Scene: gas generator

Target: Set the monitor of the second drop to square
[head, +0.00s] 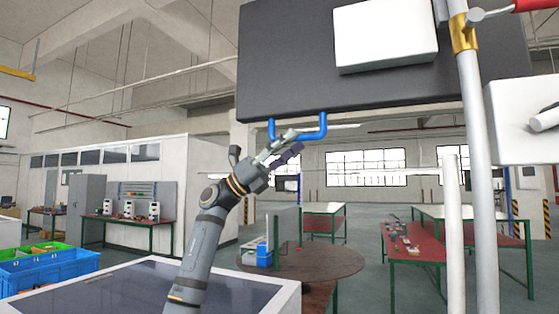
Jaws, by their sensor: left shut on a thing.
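A large dark monitor (288,60) hangs at the top of the head view, seen with a white box (385,35) on its facing side. Its upper edge is cut off by the frame. A blue U-shaped handle (323,124) sticks down from its lower edge. My left gripper (285,143) reaches up from below and is shut on the handle, at its lower left part. The fingers hide some of the handle. The monitor's lower edge tilts slightly in the picture. My right gripper is not in view.
A pale pole (471,130) with a gold collar stands close on the right, beside a white panel (525,120). Below are a dark-topped table (130,285), blue crates (50,268) and a round brown table (320,262). Workbenches (400,245) stand farther back.

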